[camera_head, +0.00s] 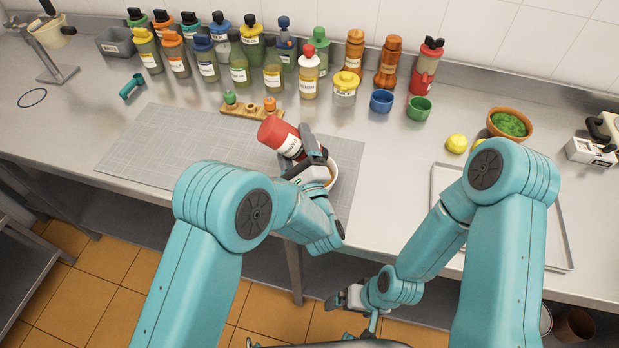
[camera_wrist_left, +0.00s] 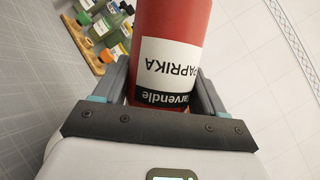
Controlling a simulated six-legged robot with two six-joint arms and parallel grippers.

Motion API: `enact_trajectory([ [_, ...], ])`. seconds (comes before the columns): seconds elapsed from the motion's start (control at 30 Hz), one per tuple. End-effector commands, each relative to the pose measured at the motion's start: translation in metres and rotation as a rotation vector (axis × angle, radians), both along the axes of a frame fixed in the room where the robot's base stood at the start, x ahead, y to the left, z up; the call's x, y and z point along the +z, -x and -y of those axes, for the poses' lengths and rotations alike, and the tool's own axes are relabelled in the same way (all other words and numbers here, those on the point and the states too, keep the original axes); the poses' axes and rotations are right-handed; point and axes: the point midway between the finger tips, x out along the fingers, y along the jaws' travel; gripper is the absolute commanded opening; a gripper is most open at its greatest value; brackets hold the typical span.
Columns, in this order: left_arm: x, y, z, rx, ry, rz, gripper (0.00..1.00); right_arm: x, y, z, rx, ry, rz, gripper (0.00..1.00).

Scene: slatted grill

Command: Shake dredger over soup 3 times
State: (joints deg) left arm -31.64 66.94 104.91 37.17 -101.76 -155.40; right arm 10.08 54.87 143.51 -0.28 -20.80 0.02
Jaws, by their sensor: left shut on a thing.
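The dredger (camera_head: 279,137) is a red cylinder with a white label, tilted over to the left above the counter. In the left wrist view the dredger (camera_wrist_left: 176,30) fills the middle, and its label reads PAPRIKA upside down. My left gripper (camera_head: 308,157) is shut on the dredger, with a finger on each side of it. The white soup bowl (camera_head: 334,173) sits under and behind my left gripper, which hides most of it; a little orange-brown content shows. My right gripper (camera_head: 345,299) hangs low before the counter's front edge, too small to tell its opening.
A grey gridded mat (camera_head: 170,150) lies under the work area, its left part clear. A wooden rack (camera_head: 252,109) with small shakers stands behind the dredger. Several bottles line the wall. A metal tray (camera_head: 560,235) lies at right, near a bowl of greens (camera_head: 510,124) and lemons (camera_head: 456,143).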

Motion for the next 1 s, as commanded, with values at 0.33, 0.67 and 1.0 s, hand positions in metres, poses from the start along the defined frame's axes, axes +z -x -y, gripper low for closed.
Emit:
enact_trajectory([
  [0.33, -0.019, 0.000, 0.000, 0.000, 0.001, 0.004, 0.31, -0.019, 0.000, 0.000, 0.000, 0.000, 0.001, 1.00],
  [0.67, 0.003, 0.000, 0.000, 0.000, 0.003, 0.004, 0.31, -0.004, 0.000, 0.000, 0.000, 0.000, 0.000, 1.00],
  [1.0, 0.052, 0.000, 0.000, -0.001, 0.001, 0.003, 0.31, 0.026, 0.000, 0.000, 0.000, 0.000, 0.000, 1.00],
])
